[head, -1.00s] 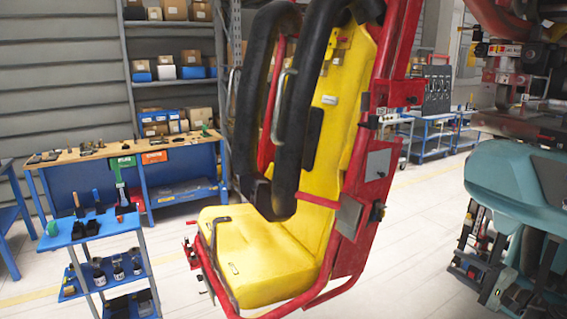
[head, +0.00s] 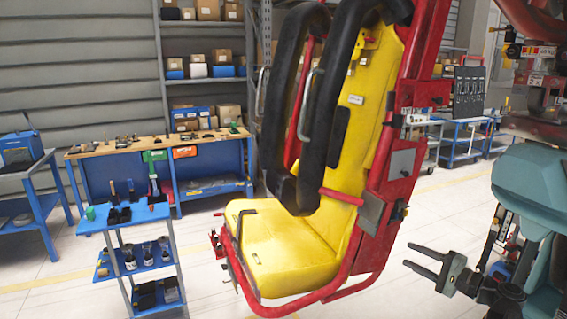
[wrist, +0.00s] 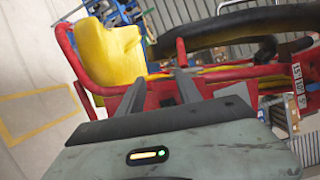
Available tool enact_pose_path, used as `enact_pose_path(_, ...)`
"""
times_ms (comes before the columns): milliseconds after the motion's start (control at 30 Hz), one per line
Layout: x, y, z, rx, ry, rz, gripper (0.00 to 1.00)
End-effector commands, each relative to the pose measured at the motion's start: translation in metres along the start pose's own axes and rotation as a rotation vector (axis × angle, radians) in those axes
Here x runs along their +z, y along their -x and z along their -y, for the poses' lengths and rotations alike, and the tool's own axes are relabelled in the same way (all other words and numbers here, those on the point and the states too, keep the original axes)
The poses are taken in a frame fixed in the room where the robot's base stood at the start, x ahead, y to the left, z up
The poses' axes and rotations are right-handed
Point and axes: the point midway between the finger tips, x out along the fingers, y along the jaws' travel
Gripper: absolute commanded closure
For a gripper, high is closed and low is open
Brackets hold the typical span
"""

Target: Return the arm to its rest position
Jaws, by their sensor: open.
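My gripper (head: 437,265) shows at the lower right of the head view, right of the coaster seat's base. Its two dark fingers are parted and point left, with nothing between them. The yellow coaster seat (head: 290,240) with its red frame (head: 408,160) and black padded restraint (head: 330,95) stands in the middle of the head view. In the wrist view the two fingers (wrist: 160,92) reach toward the seat (wrist: 110,52) and red frame, apart from each other and empty. I cannot tell the exact gap between the fingertips and the frame.
A blue tool trolley (head: 125,218) stands at the lower left, with a workbench (head: 160,145) behind it. Shelves with boxes (head: 205,70) are at the back. Red machinery (head: 540,75) hangs at the upper right. The floor (head: 400,290) is bare between seat and gripper.

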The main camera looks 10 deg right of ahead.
Motion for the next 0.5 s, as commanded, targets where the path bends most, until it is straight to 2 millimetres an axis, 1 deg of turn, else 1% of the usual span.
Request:
enact_pose_path(33,0.016,-0.028,-0.006,0.026,0.003,0.047,0.59)
enact_pose_path(67,0.026,-0.044,-0.011,0.044,0.005,0.075,0.59)
enact_pose_path(100,0.042,-0.068,-0.020,0.077,0.011,0.116,0.59)
enact_pose_path(167,0.071,-0.106,-0.036,0.138,0.024,0.186,0.59)
enact_pose_path(200,0.093,-0.130,-0.050,0.189,0.039,0.234,0.59)
enact_pose_path(267,0.128,-0.163,-0.073,0.274,0.069,0.306,0.59)
enact_pose_path(300,0.152,-0.183,-0.090,0.335,0.095,0.355,0.59)
enact_pose_path(367,0.189,-0.207,-0.117,0.433,0.144,0.425,0.59)
enact_pose_path(400,0.212,-0.220,-0.136,0.501,0.183,0.470,0.59)
enact_pose_path(467,0.245,-0.233,-0.165,0.606,0.251,0.535,0.59)
enact_pose_path(500,0.266,-0.239,-0.183,0.678,0.303,0.576,0.59)
